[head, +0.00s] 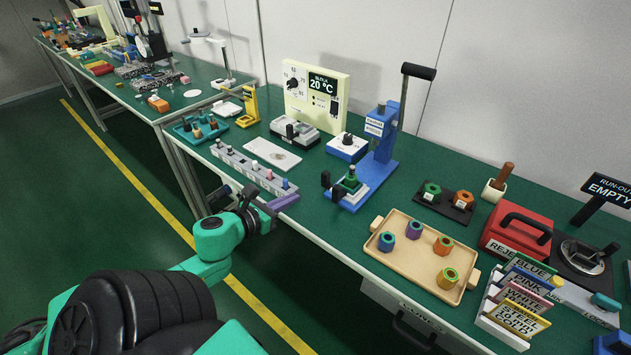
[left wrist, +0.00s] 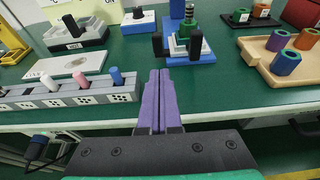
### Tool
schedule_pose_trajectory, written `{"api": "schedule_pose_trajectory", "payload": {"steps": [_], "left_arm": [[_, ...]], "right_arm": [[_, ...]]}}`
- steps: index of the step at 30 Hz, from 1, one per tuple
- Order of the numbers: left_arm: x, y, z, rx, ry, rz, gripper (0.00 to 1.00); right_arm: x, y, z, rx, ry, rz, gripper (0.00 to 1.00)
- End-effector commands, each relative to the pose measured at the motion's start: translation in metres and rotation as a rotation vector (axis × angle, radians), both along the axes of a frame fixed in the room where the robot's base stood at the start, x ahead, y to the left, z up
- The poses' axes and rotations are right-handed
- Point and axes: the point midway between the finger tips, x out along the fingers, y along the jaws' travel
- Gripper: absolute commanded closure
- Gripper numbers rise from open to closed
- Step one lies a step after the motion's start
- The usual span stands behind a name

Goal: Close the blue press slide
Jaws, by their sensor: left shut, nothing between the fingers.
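My left gripper (head: 285,202) is shut and empty, at the table's front edge, left of and nearer than the slide. In the left wrist view its purple fingers (left wrist: 158,100) point toward the posts, with a gap between. My right gripper is not in view.
A grey strip with colored pegs (head: 254,172) lies just left of the press. A wooden tray (head: 420,264) with several colored nuts is to the right. A control box (head: 348,147) stands behind. Bare green table lies between press and tray.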

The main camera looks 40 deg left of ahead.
Motion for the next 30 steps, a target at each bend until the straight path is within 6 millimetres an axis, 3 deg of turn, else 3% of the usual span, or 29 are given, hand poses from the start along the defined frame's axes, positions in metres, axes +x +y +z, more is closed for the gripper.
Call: {"api": "schedule_pose_trajectory", "payload": {"steps": [9,15,30], "left_arm": [[0.069,0.003,-0.021,0.002,-0.003,0.003,1.0],[0.099,0.003,-0.019,-0.003,-0.001,0.004,1.0],[0.108,0.003,-0.021,-0.003,0.001,0.003,1.0]], "right_arm": [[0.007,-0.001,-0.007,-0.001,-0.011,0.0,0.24],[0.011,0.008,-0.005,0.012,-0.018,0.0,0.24],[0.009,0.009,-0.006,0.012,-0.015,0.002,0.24]]}}
